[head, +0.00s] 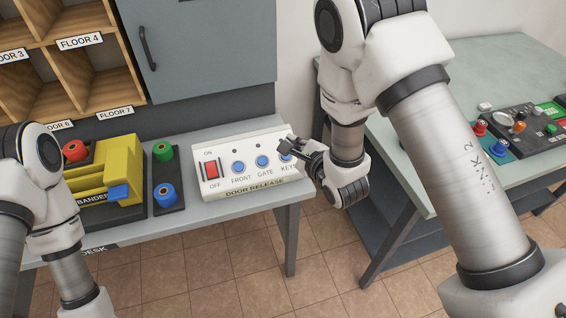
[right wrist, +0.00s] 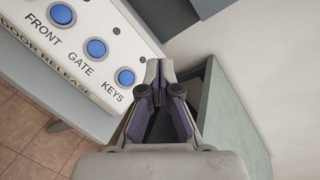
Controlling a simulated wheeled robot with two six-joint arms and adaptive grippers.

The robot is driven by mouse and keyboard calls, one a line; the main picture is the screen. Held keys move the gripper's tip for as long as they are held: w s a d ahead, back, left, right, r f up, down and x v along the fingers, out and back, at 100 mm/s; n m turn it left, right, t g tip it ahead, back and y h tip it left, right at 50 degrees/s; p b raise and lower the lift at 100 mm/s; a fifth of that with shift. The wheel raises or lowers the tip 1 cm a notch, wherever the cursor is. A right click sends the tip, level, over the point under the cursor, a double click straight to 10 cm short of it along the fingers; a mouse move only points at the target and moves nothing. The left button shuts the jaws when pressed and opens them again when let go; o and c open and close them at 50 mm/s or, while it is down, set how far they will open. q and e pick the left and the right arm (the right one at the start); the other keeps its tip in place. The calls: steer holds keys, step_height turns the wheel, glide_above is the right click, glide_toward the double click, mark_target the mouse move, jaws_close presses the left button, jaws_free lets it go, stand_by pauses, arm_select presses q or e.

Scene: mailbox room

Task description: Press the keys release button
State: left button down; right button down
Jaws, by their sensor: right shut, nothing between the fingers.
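The white door release panel (head: 250,183) sits on the grey desk, with a red ON/OFF switch and blue FRONT, GATE and KEYS buttons in a row. In the right wrist view the KEYS button (right wrist: 125,77) is fully visible, left of the fingertips. My right gripper (right wrist: 161,64) is shut and empty, beside the button rather than over it. Contact with the panel cannot be told. My left arm shows at the left, but its gripper does not.
A yellow bander (head: 105,170) and red, green and blue knobs stand left of the panel. A grey cabinet (head: 205,50) is behind the desk. A green-topped table (head: 440,180) with other controls stands right, across a gap.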

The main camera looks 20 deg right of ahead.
steer(key=b, duration=0.6)
glide_above(288, 164)
steer(key=s, duration=0.2)
step_height(288, 164, down, 6)
steer(key=shift+w+f, duration=0.75)
steer(key=shift+f, duration=0.25)
steer(key=shift+f+b, duration=0.1)
steer(key=shift+b, duration=0.2)
steer(key=shift+w+f, duration=0.2)
steer(key=shift+f, duration=0.05)
steer(key=shift+w+f, duration=0.1)
steer(key=shift+f, duration=0.25)
stand_by(0.5)
steer(key=shift+s+r+p, duration=0.35)
steer(key=shift+r+p, duration=0.2)
steer(key=shift+r, duration=0.2)
